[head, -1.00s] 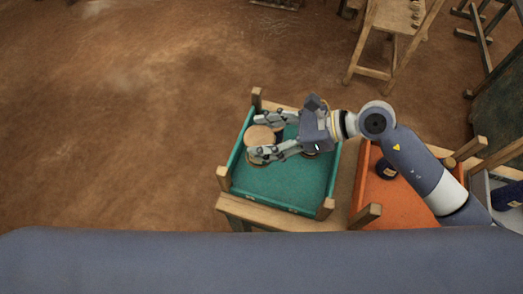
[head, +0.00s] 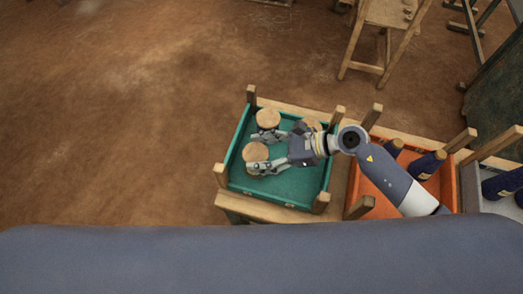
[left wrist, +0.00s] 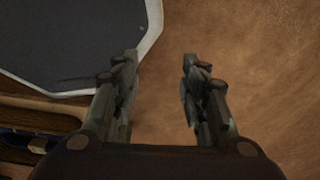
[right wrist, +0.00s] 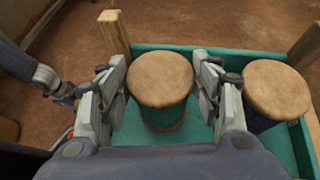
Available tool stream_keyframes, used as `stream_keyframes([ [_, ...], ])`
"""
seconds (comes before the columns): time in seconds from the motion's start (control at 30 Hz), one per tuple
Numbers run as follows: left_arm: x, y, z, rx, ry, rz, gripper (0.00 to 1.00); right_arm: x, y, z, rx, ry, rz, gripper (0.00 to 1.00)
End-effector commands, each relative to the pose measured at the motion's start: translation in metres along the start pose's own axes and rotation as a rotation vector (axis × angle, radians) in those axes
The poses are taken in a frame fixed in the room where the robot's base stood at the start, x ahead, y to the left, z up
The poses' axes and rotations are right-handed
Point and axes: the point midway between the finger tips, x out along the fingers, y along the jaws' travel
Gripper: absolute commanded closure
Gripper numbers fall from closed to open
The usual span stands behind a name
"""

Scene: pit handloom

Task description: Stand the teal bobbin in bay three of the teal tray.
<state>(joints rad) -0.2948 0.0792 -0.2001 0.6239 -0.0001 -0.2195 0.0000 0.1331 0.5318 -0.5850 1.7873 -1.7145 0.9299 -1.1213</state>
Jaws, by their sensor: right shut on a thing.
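The teal bobbin (right wrist: 162,88) has a pale wooden top and a teal body. In the right wrist view it stands upright between my right gripper's fingers (right wrist: 168,92), which are shut on it. In the head view my right gripper (head: 261,151) holds this bobbin (head: 256,152) in the left part of the teal tray (head: 295,187). I cannot tell whether its base touches the tray floor. Bay marks are not clear. My left gripper (left wrist: 158,90) is open and empty in the left wrist view, and is out of the head view.
A dark-bodied bobbin (right wrist: 278,90) stands beside the held one, apart from it. Another round top (head: 312,125) is partly behind my right gripper. Wooden posts (head: 251,95) rise at the tray corners. The orange tray (head: 374,200) to the right holds dark bobbins.

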Motion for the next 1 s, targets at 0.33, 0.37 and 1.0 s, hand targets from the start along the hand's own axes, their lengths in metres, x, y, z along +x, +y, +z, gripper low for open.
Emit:
stream_keyframes([
  [0.33, 0.002, 0.001, 0.016, 0.000, -0.023, 0.001, 0.60, 0.001, 0.000, -0.002, 0.000, 0.000, 0.000, 0.21],
  [0.37, 0.002, 0.001, 0.015, 0.000, -0.022, 0.001, 0.60, 0.001, 0.000, -0.002, 0.000, 0.000, 0.000, 0.21],
  [1.0, 0.020, -0.001, 0.005, 0.000, -0.004, -0.001, 0.60, -0.064, 0.000, -0.003, -0.002, 0.005, 0.000, 0.21],
])
